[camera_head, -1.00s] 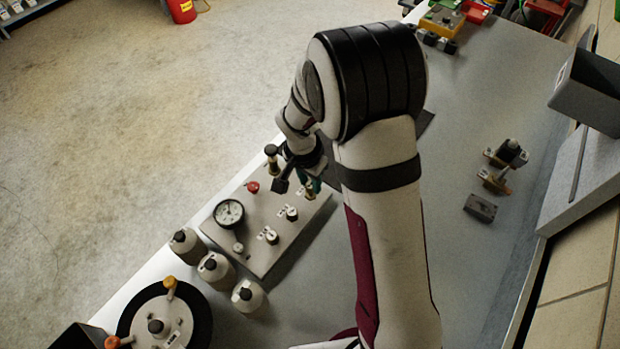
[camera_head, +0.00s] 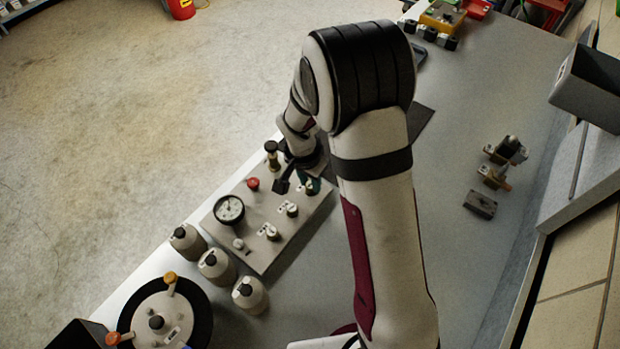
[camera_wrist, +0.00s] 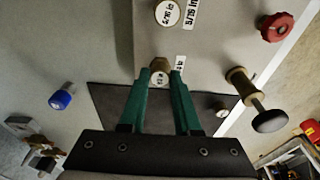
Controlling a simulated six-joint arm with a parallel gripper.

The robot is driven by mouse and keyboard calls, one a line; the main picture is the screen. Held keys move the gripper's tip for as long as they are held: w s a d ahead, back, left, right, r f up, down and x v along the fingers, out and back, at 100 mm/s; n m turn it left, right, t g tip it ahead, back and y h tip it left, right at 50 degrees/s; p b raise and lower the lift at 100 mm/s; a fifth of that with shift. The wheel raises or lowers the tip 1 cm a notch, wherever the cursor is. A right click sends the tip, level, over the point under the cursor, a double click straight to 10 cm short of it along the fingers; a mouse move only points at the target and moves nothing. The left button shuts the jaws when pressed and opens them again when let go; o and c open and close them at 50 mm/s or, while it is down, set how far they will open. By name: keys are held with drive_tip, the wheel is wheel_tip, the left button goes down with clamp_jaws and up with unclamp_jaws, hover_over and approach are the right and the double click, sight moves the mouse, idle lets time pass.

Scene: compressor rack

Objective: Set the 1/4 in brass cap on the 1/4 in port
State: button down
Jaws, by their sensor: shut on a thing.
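My gripper (camera_wrist: 160,75) has green fingers, shut on the small brass cap (camera_wrist: 159,65), which has a pale marked face. In the wrist view the cap is at the panel edge, beside a small white label (camera_wrist: 181,69). The 1/4 in port is hidden behind the cap and fingers, so I cannot tell whether the cap is seated or just above it. In the head view my gripper (camera_head: 308,184) is low over the far right corner of the grey panel (camera_head: 262,252), and the cap is barely visible there.
The panel carries two other labelled capped ports (camera_head: 291,209), a gauge (camera_head: 229,209), a red knob (camera_head: 253,184) and a brass valve with a black knob (camera_wrist: 268,120) near the fingers. Several bottles (camera_head: 215,266) stand in front.

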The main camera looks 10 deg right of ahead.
sight(310, 185)
drive_tip(key=shift+c, duration=0.7)
unclamp_jaws()
drive_tip(key=shift+r, duration=3.55)
drive_tip(key=s+r+n+y, duration=0.1)
drive_tip(key=s+r, duration=0.2)
drive_tip(key=s, duration=0.5)
drive_tip(key=s+r+n+g+y, duration=0.1)
drive_tip(key=s+r, duration=0.3)
drive_tip(key=s, duration=0.5)
drive_tip(key=s+r+n+y, duration=0.1)
drive_tip(key=s+r, duration=0.3)
drive_tip(key=s, duration=0.5)
